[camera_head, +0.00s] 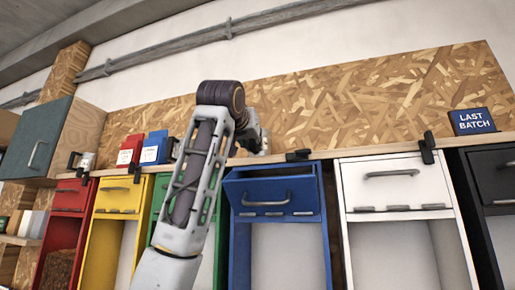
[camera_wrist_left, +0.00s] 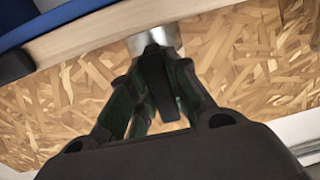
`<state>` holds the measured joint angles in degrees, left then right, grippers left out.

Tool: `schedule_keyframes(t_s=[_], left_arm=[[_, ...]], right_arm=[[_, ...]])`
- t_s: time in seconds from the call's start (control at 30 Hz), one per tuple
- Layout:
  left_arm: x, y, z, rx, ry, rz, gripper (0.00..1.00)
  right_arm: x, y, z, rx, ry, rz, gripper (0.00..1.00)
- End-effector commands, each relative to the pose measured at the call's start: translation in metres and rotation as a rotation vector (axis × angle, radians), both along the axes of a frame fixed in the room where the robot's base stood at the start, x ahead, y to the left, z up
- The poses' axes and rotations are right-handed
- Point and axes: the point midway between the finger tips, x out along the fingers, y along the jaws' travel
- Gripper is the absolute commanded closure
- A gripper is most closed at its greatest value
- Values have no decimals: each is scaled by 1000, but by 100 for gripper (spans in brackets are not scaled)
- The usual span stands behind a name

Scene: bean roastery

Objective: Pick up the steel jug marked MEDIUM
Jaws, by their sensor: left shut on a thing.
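A steel jug (camera_wrist_left: 162,38) shows in part in the left wrist view, at the edge of the wooden shelf, beyond my fingers. My left gripper (camera_wrist_left: 158,62) is shut on it, and its dark fingers cover most of the jug. No marking on the jug can be read. In the head view my left arm rises through the middle and bends at the shelf; the left gripper (camera_head: 262,143) is small and mostly hidden behind my wrist. My right gripper is in neither view.
A wooden shelf (camera_head: 330,153) runs above red, yellow, green, blue, white and black bins. Black clips (camera_head: 428,148) sit along its edge. Red (camera_head: 130,150) and blue (camera_head: 154,148) boxes stand left, a LAST BATCH sign (camera_head: 472,121) right. A chipboard panel (camera_head: 360,100) stands behind.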

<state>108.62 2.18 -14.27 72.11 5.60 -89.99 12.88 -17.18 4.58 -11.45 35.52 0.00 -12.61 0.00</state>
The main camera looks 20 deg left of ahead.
Motion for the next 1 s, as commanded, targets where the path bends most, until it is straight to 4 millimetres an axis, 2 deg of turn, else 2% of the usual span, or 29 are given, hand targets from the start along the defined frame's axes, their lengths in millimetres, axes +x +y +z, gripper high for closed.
schedule_keyframes(t_s=[0.57,1.0], left_arm=[[-5,0,7,0,-4,-1,100],[-5,0,45,-1,-3,0,100]], right_arm=[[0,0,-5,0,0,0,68],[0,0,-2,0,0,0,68]])
